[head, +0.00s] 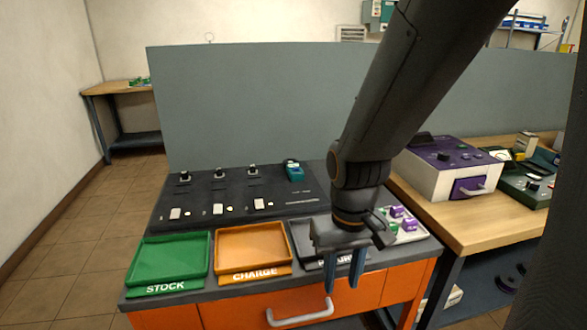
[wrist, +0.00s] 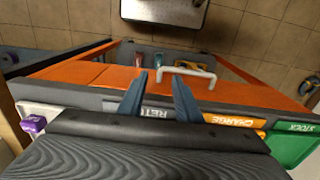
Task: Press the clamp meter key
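A teal device (head: 294,172), which looks like the clamp meter, sits at the back right of the black sloped panel (head: 240,190). Its key is too small to make out in the head view, and the device does not show in the wrist view. My gripper (head: 342,286) hangs fingers-down at the bench's front edge, in front of the grey tray and well to the front right of the teal device. Its two blue fingers are apart with nothing between them. They also show apart in the wrist view (wrist: 159,76), near the white drawer handle (wrist: 186,72).
A green STOCK tray (head: 168,287) and an orange CHARGE tray (head: 254,273) line the front left. A grey tray (head: 303,250) is partly hidden by my gripper. A white tray with purple pieces (head: 409,237) lies right. A grey partition (head: 250,110) stands behind the panel.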

